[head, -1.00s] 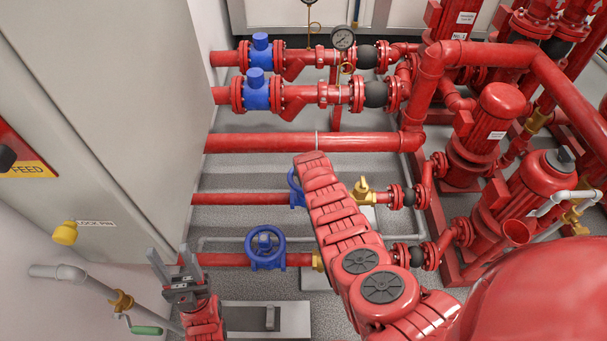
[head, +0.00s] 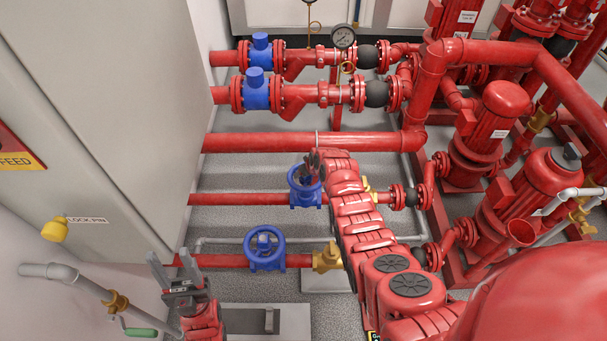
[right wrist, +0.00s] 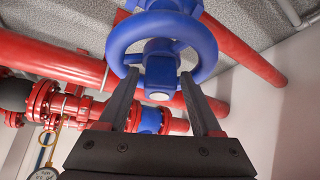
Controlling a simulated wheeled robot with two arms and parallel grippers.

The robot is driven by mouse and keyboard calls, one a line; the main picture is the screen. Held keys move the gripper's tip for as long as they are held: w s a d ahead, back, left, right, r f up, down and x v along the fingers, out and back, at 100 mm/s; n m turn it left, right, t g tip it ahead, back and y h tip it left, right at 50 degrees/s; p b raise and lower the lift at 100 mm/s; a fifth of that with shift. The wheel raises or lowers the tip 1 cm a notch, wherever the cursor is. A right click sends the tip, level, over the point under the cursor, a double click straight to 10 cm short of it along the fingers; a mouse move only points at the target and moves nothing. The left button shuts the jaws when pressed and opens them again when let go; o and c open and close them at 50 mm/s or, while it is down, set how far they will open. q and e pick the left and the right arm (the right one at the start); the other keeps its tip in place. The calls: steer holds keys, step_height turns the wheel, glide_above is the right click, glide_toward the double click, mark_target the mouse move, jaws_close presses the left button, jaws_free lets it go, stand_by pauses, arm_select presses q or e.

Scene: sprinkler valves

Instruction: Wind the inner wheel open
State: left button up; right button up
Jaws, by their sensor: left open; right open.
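Two blue handwheels sit on the lower red pipes in the head view. The inner wheel (head: 305,186) is the farther one, partly covered by my right arm. The nearer wheel (head: 265,248) stands clear on the front pipe. My right gripper (head: 312,165) is at the far side of the inner wheel's top. In the right wrist view a blue wheel (right wrist: 203,42) and its hub are just ahead of the open fingers (right wrist: 158,76). The fingertips overlap the rim in the picture; I cannot tell whether they touch it. My left gripper (head: 170,256) is open and empty at the lower left.
A grey cabinet (head: 90,120) with a yellow knob (head: 54,231) stands at the left. A brass fitting (head: 326,257) sits beside the nearer wheel. Red pumps (head: 495,120) fill the right. Grey floor (head: 262,163) shows between the pipes.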

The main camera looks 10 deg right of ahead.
steer(key=shift+r+p, duration=3.65)
steer(key=shift+r, duration=1.45)
steer(key=shift+f, duration=0.1)
